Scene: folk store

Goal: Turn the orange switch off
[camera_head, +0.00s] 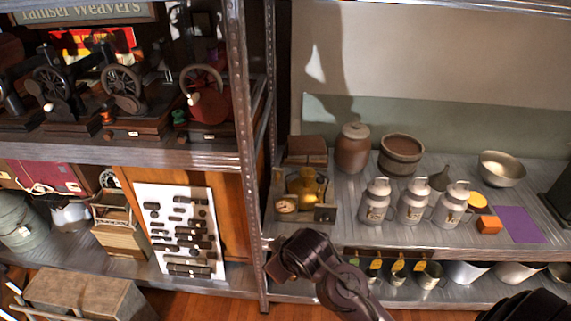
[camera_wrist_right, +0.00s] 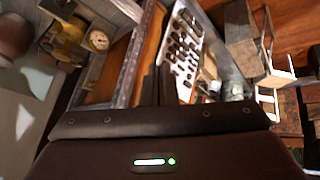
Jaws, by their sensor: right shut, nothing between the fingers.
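No part I can surely call an orange switch shows. A small orange block (camera_head: 488,225) lies on the right shelf beside a purple mat (camera_head: 519,224); I cannot tell whether it is a switch. A white board (camera_head: 181,232) with several dark fittings leans on the lower left shelf; it also shows in the right wrist view (camera_wrist_right: 187,62). My right gripper (camera_head: 279,266) is in front of the shelf post, right of the board and well left of the orange block. Its fingers (camera_wrist_right: 163,78) are shut and empty. My left gripper is not in view.
A metal post (camera_head: 243,120) divides the shelves. A brass device with a dial (camera_head: 286,206) stands near the right shelf's front, with milk cans (camera_head: 413,207) beside it. Sewing machines (camera_head: 125,90) stand upper left. A wooden box (camera_head: 85,292) is lower left.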

